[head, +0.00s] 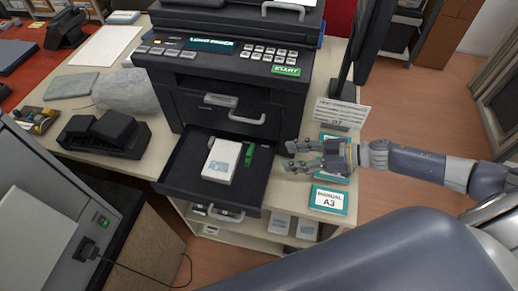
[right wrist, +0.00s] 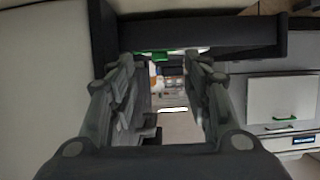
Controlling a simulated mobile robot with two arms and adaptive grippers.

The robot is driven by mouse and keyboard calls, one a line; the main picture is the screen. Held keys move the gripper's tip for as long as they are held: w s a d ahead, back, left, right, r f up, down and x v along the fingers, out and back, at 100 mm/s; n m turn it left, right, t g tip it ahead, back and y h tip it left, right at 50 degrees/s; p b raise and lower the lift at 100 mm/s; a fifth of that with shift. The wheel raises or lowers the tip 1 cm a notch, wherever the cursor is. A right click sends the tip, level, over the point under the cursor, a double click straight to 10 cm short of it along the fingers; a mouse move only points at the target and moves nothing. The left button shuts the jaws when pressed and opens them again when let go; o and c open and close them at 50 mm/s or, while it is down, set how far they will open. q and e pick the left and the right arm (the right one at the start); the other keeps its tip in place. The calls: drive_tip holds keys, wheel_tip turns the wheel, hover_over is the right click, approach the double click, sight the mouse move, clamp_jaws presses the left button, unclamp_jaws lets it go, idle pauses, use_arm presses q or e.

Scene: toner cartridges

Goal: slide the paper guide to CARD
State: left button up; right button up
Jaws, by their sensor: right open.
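The green paper guide (head: 250,155) stands in the open paper tray (head: 190,185) of the printer, beside the right side of a white paper stack (head: 221,158). A small green piece (right wrist: 162,57) shows between the fingers in the right wrist view, near the dark tray wall (right wrist: 210,36). My right gripper (head: 290,157) is open and empty, just right of the tray's right wall and apart from the guide in the head view. Size markings such as CARD cannot be read in the tray. My left gripper is not in view.
The black printer (head: 230,70) stands behind the tray, with a handle (head: 247,118) above it. Manual boxes (head: 329,199) and a sign (head: 340,113) sit right of the tray, near my right gripper. A black stand (head: 104,133) is at left.

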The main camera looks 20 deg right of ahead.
drive_tip(key=p, duration=0.2)
approach(250, 154)
drive_tip(key=shift+w+a+f, duration=0.15)
drive_tip(key=shift+w+a, duration=0.2)
drive_tip(key=shift+w, duration=0.1)
drive_tip(key=shift+w+a+f, duration=0.2)
drive_tip(key=shift+w+a, duration=0.15)
drive_tip(key=shift+w, duration=0.15)
drive_tip(key=x, duration=0.3)
drive_tip(key=shift+w+a+f, duration=0.1)
drive_tip(key=shift+a+f, duration=0.15)
drive_tip(key=shift+f, duration=0.05)
drive_tip(key=shift+w+a+f, duration=0.35)
drive_tip(key=shift+a, duration=0.15)
drive_tip(key=shift+c, duration=0.6)
clamp_jaws()
